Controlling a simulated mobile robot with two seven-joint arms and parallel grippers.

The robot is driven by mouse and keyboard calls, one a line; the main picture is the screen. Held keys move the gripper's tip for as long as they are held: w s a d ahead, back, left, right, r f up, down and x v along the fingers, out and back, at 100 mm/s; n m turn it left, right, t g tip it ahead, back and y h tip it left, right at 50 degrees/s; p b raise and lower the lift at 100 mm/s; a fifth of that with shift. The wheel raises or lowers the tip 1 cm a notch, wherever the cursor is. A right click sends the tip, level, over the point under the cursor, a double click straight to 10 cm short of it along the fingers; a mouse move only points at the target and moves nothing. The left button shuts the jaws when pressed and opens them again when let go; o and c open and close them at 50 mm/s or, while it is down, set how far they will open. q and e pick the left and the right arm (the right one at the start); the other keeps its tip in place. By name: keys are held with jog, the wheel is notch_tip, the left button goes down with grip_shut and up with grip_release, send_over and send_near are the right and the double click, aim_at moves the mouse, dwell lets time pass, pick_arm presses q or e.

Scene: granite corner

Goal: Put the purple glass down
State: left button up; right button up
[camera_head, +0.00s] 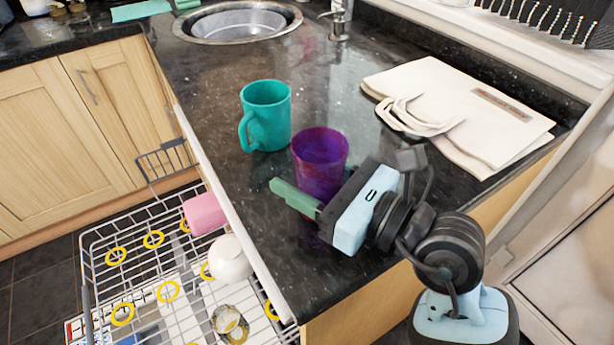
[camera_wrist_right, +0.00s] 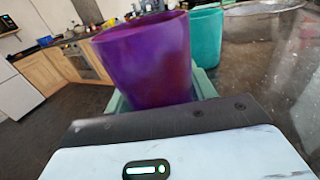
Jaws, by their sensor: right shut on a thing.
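The purple glass (camera_head: 320,160) is upright over the black granite counter (camera_head: 235,215), near its right front part. It also fills the middle of the right wrist view (camera_wrist_right: 150,62). My right gripper (camera_head: 308,195) is shut on the purple glass, with a green finger along its near side; the other finger is mostly hidden behind the glass. I cannot tell whether the base of the glass touches the counter, since the gripper hides it. My left gripper is in neither view.
A teal mug (camera_head: 267,118) stands just behind and left of the glass. A cream cloth bag (camera_head: 460,112) lies at the right. A round sink (camera_head: 238,22) is at the back. An open dishwasher rack (camera_head: 150,275) with dishes is below the counter's left edge. Counter left of the gripper is clear.

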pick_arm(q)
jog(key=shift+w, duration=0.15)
pick_arm(e)
jog(key=shift+f, duration=0.25)
jog(key=shift+f, duration=0.15)
jog(key=o, duration=1.1)
jog(key=shift+r, duration=0.2)
jog(key=v, duration=0.8)
jog(key=shift+s+d+f, duration=0.1)
jog(key=shift+s+d, duration=0.05)
jog(key=shift+d, duration=0.05)
jog(key=shift+p+v, duration=0.35)
jog(key=shift+v, duration=0.75)
jog(key=shift+s+d+p, duration=0.3)
jog(key=shift+d, duration=0.25)
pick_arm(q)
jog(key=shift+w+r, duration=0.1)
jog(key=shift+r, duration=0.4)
